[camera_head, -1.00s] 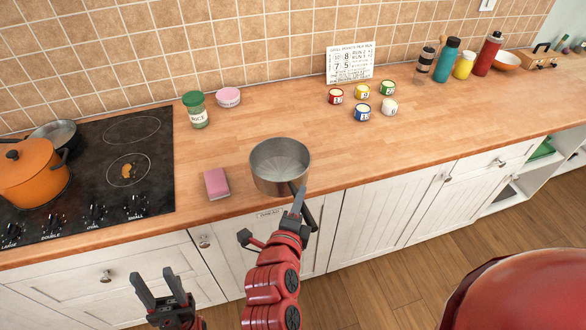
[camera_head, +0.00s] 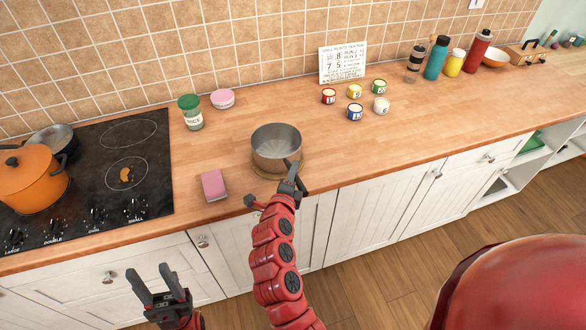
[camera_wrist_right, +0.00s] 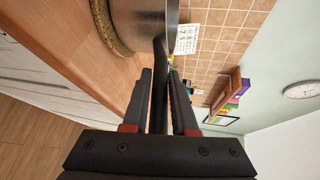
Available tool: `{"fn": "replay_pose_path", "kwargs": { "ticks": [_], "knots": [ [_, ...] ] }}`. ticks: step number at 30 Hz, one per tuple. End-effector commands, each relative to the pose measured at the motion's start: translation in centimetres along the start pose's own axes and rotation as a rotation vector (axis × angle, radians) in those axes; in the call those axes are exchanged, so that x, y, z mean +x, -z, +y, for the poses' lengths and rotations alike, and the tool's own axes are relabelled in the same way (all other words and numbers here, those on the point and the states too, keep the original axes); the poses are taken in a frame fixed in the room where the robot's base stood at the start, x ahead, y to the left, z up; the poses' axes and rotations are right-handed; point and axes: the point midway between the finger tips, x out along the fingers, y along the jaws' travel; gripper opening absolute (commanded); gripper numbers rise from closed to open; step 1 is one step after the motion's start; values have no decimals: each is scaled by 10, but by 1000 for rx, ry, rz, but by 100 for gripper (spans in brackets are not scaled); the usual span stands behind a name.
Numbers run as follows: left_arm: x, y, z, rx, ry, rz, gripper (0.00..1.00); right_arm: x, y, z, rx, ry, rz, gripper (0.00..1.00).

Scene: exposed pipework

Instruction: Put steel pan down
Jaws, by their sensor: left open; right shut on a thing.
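The steel pan (camera_head: 277,145) is upright over a round cork mat (camera_head: 262,172) near the counter's front edge. In the right wrist view the pan (camera_wrist_right: 140,30) is right against the cork mat (camera_wrist_right: 108,32), with no clear gap. My right gripper (camera_head: 291,178) is shut on the pan's dark handle (camera_wrist_right: 160,85), which runs between its fingers in the wrist view. My left gripper (camera_head: 157,282) is open and empty, low in front of the cabinets. The pan hides most of the mat.
A pink sponge (camera_head: 213,186) lies left of the pan. A black hob (camera_head: 95,180) with an orange pot (camera_head: 32,180) is further left. A green-lidded jar (camera_head: 191,112) and small colored tins (camera_head: 354,112) stand behind. The counter right of the pan is clear.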

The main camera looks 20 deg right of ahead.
Motion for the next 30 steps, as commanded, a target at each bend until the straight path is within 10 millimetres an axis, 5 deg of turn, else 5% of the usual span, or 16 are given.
{"fn": "replay_pose_path", "kwargs": {
  "ticks": [13, 14, 18, 30],
  "knots": [
    [-6, -1, 0, 0, 0, 0, 50, 1, 0, 4, 3, 4, -1, 0],
    [-6, -1, 0, 0, 0, 0, 50, 1, 0, 4, 2, 2, -1, 28],
    [-4, -1, 0, 0, 0, 0, 50, 1, 0, 4, 1, 2, -1, 53],
    [3, 0, 0, 0, 0, 0, 50, 0, 0, 0, 0, 0, -1, 56]
  ]
}}
